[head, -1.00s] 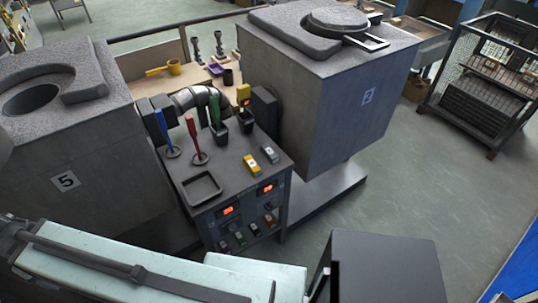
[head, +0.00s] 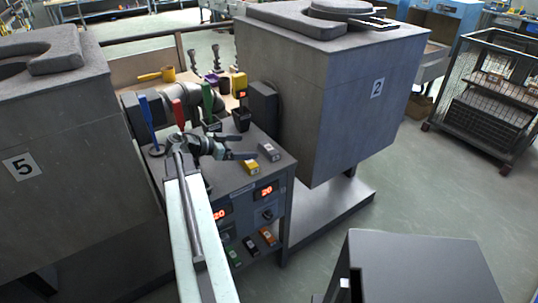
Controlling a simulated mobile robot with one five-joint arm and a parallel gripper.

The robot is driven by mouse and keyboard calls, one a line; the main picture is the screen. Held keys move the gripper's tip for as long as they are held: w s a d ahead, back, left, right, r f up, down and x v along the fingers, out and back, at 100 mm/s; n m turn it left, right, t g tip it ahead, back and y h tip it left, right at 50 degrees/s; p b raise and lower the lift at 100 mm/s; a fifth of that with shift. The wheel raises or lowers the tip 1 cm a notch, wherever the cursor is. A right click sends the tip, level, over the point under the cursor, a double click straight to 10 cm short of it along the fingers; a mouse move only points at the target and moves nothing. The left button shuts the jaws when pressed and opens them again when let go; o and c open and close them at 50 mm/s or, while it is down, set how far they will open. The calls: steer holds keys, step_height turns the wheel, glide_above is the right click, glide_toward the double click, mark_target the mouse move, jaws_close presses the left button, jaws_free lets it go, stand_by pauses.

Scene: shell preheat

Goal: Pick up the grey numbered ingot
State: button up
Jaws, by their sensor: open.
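Blue (head: 147,124), red (head: 178,116) and green (head: 208,103) handled tools stand at the back of the console. A black cup (head: 242,118) stands behind the ingots. Large grey furnaces marked 5 (head: 50,160) and 2 (head: 340,110) flank the console.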

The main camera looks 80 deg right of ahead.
mark_target(267, 148)
steer(key=b+x, duration=0.1)
steer(key=x, duration=0.4)
steer(key=shift+s+d+f, duration=0.1)
steer(key=shift+f, duration=0.05)
steer(key=b+x, duration=0.1)
steer(key=x, duration=0.1)
steer(key=b+x, duration=0.1)
steer(key=x, duration=0.1)
steer(key=shift+f+b, duration=0.35)
steer(key=shift+f, duration=0.05)
steer(key=shift+s+d, duration=0.3)
steer(key=shift+s, duration=0.05)
steer(key=c, duration=1.5)
steer(key=shift+r, duration=0.1)
step_height(267, 148, up, 10)
steer(key=p, duration=1)
